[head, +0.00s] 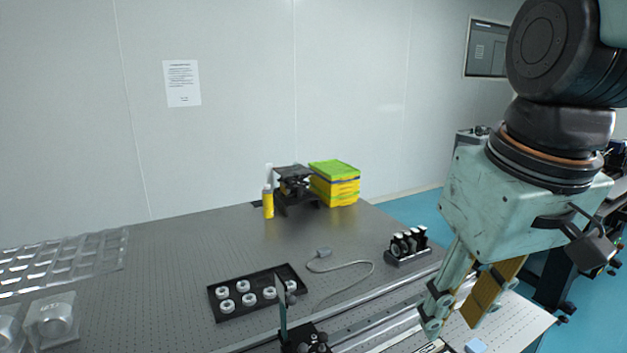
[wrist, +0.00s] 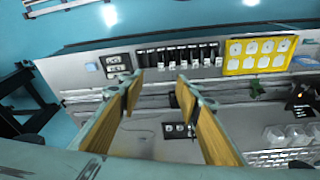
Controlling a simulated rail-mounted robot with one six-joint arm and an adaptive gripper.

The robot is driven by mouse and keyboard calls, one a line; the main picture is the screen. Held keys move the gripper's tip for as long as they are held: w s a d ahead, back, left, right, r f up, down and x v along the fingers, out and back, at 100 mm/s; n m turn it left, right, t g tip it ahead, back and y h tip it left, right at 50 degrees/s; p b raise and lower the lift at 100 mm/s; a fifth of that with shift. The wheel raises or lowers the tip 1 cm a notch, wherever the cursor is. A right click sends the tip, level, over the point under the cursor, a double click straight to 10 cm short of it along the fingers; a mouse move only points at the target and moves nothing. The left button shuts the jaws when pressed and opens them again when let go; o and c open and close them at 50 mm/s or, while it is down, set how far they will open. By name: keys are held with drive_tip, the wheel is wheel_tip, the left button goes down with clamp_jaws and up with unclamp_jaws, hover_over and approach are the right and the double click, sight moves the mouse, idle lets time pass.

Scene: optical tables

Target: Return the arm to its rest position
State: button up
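My gripper (head: 452,316) hangs at the right of the head view, pointing down over the right part of the optical table (head: 190,255). In the wrist view my gripper (wrist: 160,90) shows two tan-padded fingers spread apart, with nothing between them. The fingertips look clear of the table, though their exact height is hard to tell.
A black tray with white rings (head: 257,290), a grey cable (head: 345,265) and a small black rack (head: 408,246) stand on the table. Yellow-green boxes (head: 335,184) stand at the back. The wrist view shows a yellow tray (wrist: 260,54). A thin upright plate (head: 283,310) is in front.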

drive_tip(key=s+d+f+m+t, duration=0.1)
drive_tip(key=s+d+m, duration=0.1)
drive_tip(key=s, duration=0.7)
drive_tip(key=shift+s+m+b, duration=0.25)
drive_tip(key=shift+m+b, duration=0.05)
